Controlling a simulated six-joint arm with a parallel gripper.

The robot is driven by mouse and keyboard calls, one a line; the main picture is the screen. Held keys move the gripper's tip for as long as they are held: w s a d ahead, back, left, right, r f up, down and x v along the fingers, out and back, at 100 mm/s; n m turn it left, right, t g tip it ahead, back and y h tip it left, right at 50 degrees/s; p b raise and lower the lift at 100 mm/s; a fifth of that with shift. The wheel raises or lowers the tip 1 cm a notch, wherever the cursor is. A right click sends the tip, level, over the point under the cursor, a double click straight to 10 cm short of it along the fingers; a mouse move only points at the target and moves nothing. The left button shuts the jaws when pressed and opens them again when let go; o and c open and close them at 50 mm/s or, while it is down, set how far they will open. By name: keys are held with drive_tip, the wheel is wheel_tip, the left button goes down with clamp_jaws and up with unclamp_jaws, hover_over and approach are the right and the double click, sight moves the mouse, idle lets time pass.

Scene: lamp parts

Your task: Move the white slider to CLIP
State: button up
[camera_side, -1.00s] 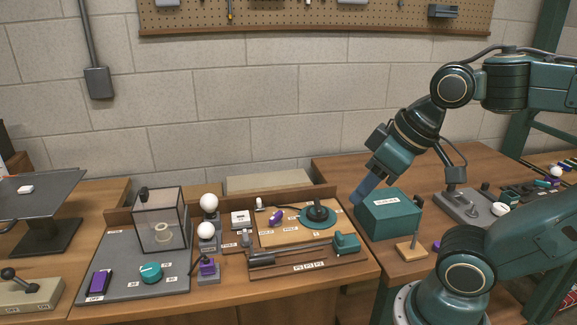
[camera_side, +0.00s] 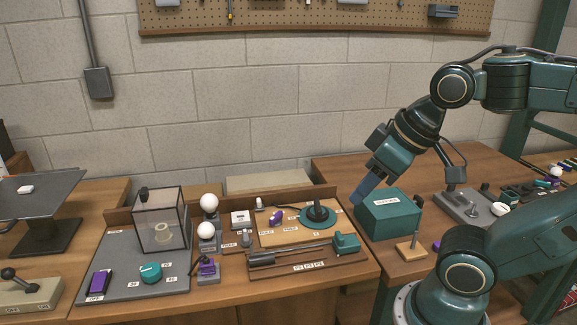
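My gripper (camera_side: 362,193) points down and left, beside the left edge of the teal box (camera_side: 389,214). Its fingertips seem to be a single block from this side, so I cannot tell if they are open. A small white upright piece (camera_side: 259,203) stands at the back left corner of the wooden board (camera_side: 275,238). Several white labels are too small to read, so I cannot pick out CLIP. My gripper is well right of both pieces.
A round teal base with a black knob (camera_side: 318,212) and a purple piece (camera_side: 276,217) are on the wooden board. A long grey tool with a teal end (camera_side: 346,243) lies in front. White globes (camera_side: 209,202) and a clear case (camera_side: 160,218) stand left.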

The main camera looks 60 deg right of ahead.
drive_tip(key=w+d+r+m+g, duration=0.15)
drive_tip(key=w+r, duration=0.25)
drive_tip(key=w, duration=0.5)
drive_tip(key=m+g, duration=0.4)
drive_tip(key=m, duration=0.4)
hover_over(259, 199)
wheel_tip(259, 199, down, 12)
drive_tip(key=f, duration=0.1)
drive_tip(key=shift+r+n, duration=0.25)
drive_tip(key=shift+f, duration=0.15)
wheel_tip(259, 199, down, 14)
drive_tip(key=shift+r, duration=0.25)
